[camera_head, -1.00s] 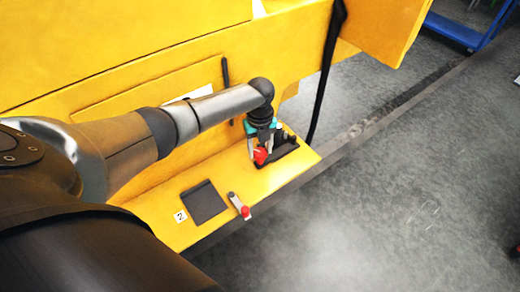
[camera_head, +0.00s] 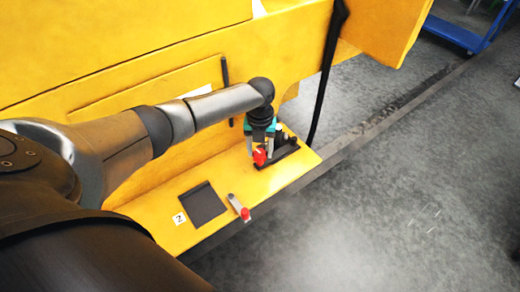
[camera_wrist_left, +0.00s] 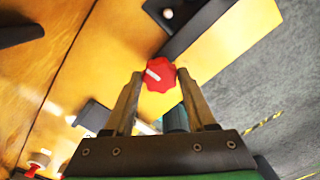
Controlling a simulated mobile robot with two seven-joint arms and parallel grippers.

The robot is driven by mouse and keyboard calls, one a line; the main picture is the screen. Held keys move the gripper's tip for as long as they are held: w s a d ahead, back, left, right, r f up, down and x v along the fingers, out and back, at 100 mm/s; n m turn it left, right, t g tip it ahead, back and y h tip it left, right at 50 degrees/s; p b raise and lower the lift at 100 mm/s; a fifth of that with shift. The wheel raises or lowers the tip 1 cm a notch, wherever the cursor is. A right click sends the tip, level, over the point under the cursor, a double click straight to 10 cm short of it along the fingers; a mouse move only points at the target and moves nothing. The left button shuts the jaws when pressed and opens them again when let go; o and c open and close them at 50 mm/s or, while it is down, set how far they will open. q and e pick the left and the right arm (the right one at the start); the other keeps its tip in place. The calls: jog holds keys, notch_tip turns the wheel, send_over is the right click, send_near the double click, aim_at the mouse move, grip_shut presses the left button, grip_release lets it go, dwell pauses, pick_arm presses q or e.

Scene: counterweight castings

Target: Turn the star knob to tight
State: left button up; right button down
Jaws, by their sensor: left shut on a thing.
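The red star knob (camera_head: 260,157) stands at the near side of a dark fixture (camera_head: 280,155) on the yellow ledge. In the left wrist view the knob (camera_wrist_left: 160,74) sits between the fingertips and carries a white mark reaching from its middle toward the left. My left gripper (camera_head: 257,158) points down over it and is shut on the knob, one finger on each side. The gripper (camera_wrist_left: 158,82) hides none of the knob's top in the wrist view. Any tight marking on the fixture is too small to read. My right gripper is not in view.
A dark square pad (camera_head: 203,205) lies on the yellow ledge beside a label with a 2 (camera_head: 179,218). A grey, red-ended piece (camera_head: 238,207) sits at the ledge's front edge. A yellow wall (camera_head: 150,50) rises behind. A black strap (camera_head: 328,75) hangs right of the gripper.

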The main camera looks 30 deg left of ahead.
aim_at(260, 153)
pick_arm(q)
jog(key=o, duration=1.4)
jog(key=shift+c, duration=0.2)
notch_tip(260, 153, up, 15)
jog(key=shift+r+p, duration=0.15)
jog(key=shift+p, duration=0.3)
